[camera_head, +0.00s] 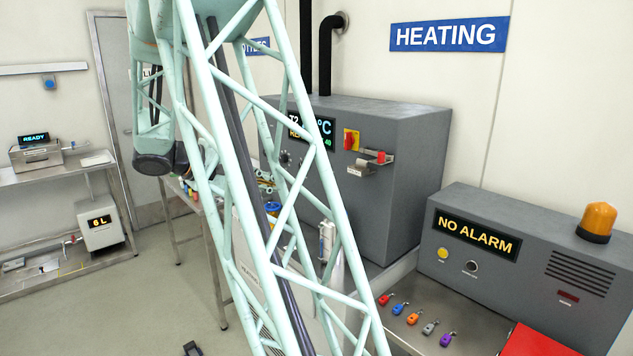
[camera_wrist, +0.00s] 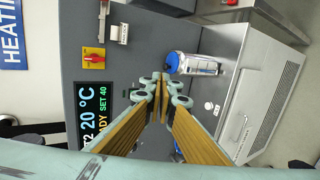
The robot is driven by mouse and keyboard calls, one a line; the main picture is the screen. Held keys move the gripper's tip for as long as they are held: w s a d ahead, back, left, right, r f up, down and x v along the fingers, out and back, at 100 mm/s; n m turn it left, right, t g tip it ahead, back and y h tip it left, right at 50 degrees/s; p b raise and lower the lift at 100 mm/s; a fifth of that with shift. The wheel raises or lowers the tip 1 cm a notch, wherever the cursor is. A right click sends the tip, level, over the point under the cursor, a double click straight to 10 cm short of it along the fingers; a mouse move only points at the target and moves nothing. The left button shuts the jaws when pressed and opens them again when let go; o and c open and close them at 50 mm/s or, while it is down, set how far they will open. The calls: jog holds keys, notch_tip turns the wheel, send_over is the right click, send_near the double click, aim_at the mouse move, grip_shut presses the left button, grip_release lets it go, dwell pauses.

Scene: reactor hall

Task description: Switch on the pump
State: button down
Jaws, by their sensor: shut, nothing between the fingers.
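My gripper (camera_wrist: 160,82) is shut and empty, with its fingertips together in the middle of the wrist view. The grey heating unit (camera_wrist: 148,58) is in front of it, with a red-and-yellow rotary switch (camera_wrist: 93,58) and a lit display (camera_wrist: 93,115) reading 20 °C, ready, set 40. The switch also shows in the head view (camera_head: 351,139). A pale cabinet (camera_wrist: 255,70) with a grille is right of the fingers in the wrist view; a small round white control (camera_wrist: 209,106) is on its near side. I cannot identify a labelled pump.
Steel shelving (camera_head: 60,170) is at left; floor between is mostly clear.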

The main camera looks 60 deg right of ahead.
jog(key=w+d+f+h, duration=0.2)
jog(key=w+d+f, duration=0.2)
jog(key=d, duration=0.5)
jog(key=w+d+f+h, duration=0.2)
jog(key=w+d+f, duration=0.2)
jog(key=d, duration=0.5)
jog(key=shift+f+p, duration=0.2)
jog(key=shift+p, duration=0.1)
jog(key=shift+w, duration=0.1)
jog(key=x, duration=1.4)
jog(key=shift+g+b, duration=0.3)
jog(key=shift+b, duration=0.4)
